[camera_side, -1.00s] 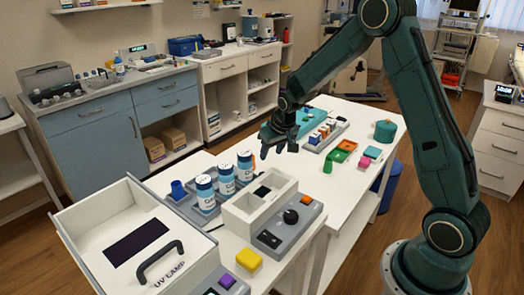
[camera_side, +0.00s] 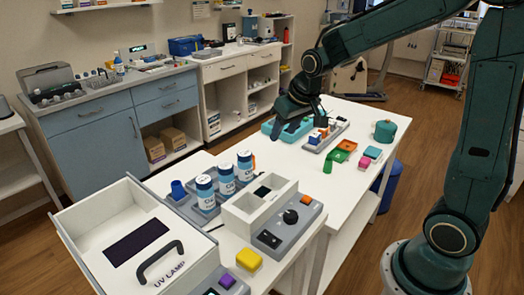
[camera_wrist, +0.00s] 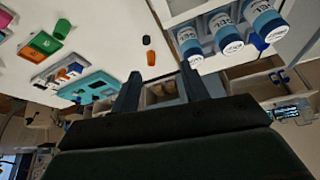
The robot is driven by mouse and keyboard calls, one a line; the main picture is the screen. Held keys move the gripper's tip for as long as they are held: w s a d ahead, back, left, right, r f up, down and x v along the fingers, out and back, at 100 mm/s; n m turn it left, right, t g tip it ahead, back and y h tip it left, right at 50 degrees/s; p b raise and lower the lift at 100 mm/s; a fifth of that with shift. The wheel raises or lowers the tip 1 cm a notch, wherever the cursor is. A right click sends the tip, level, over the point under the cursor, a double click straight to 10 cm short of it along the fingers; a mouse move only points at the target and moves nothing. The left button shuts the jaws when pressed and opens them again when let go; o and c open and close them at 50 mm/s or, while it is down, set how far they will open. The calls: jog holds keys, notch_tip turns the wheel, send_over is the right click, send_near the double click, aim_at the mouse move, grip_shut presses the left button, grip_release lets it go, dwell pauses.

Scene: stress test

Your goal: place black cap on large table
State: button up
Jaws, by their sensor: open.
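A small black piece that looks like the black cap (camera_wrist: 147,40) lies on the white top of the large table (camera_wrist: 110,18) in the wrist view, beside an orange piece (camera_wrist: 151,58). I cannot make out the black piece in the side view; the bottles may hide it. The large table (camera_side: 345,185) runs across the middle of the side view. My gripper (camera_side: 287,131) is above the table's far left edge, near the teal tray. In the wrist view my gripper (camera_wrist: 160,70) has its two fingers apart with nothing between them.
Blue-and-white bottles (camera_side: 226,180) stand in a rack by a grey device (camera_side: 289,225). A teal tray (camera_side: 273,129), a block rack (camera_side: 326,137) and green and orange bins (camera_side: 341,153) occupy the far part. Bare tabletop lies between the bottles and bins.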

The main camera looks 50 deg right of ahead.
jog(key=s+a+r, duration=0.2)
jog(key=s, duration=0.5)
jog(key=s+a+r+n, duration=0.1)
jog(key=s+a+r, duration=0.1)
jog(key=s, duration=0.6)
jog(key=s+a+r+n+y, duration=0.1)
jog(key=s+a+r, duration=0.1)
jog(key=s, duration=0.5)
jog(key=shift+s+a+r+t, duration=0.2)
jog(key=shift+a+r+t, duration=0.2)
jog(key=shift+a, duration=0.2)
